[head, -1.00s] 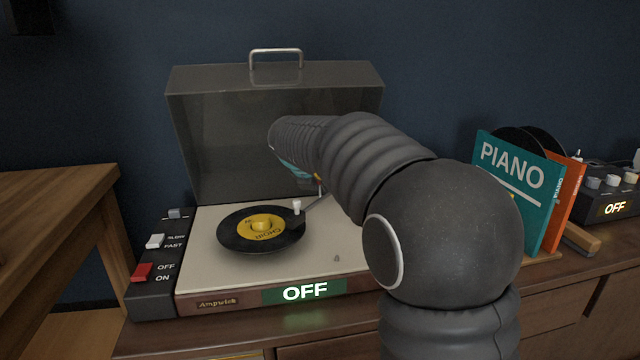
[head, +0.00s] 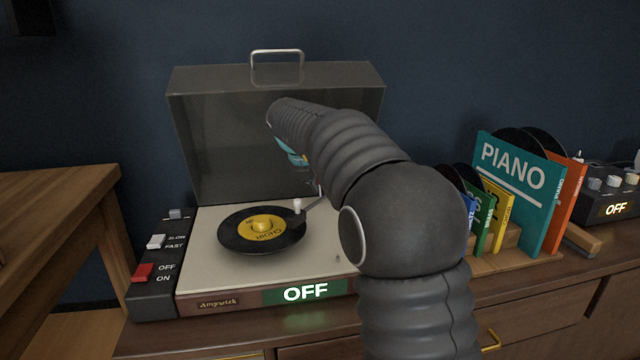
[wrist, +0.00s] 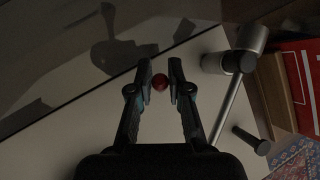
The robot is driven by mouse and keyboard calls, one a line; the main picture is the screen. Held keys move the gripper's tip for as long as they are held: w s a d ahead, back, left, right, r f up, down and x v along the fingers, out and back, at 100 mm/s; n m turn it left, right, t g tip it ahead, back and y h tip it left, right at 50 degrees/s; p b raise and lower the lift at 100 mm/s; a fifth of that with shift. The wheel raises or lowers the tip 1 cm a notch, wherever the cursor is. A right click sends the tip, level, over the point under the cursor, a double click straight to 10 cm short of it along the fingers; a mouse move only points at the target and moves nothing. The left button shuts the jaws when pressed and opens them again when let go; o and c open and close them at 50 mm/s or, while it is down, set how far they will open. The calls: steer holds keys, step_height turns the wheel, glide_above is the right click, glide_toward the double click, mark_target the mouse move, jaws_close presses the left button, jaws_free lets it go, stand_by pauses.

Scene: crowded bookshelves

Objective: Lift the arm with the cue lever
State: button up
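The record player has a cream deck (head: 215,285) with a black record (head: 235,237) with a yellow label. The tonearm (head: 314,205) reaches over the record's right side; I cannot tell whether it touches. In the wrist view its silver tube (wrist: 226,112) runs along the right. A small round red knob (wrist: 160,82), which looks like the cue lever's tip, shows between my fingertips. My gripper (wrist: 161,72) is open, a finger on each side of the knob with gaps. In the head view my arm mostly hides the gripper and the lever.
The raised grey lid (head: 215,130) stands close behind my arm. A switch panel (head: 157,265) is at the left, and the front display (head: 305,292) reads OFF. A record rack (head: 490,265) with several sleeves stands right of the player.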

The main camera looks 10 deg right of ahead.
steer(key=shift+o, duration=1.3)
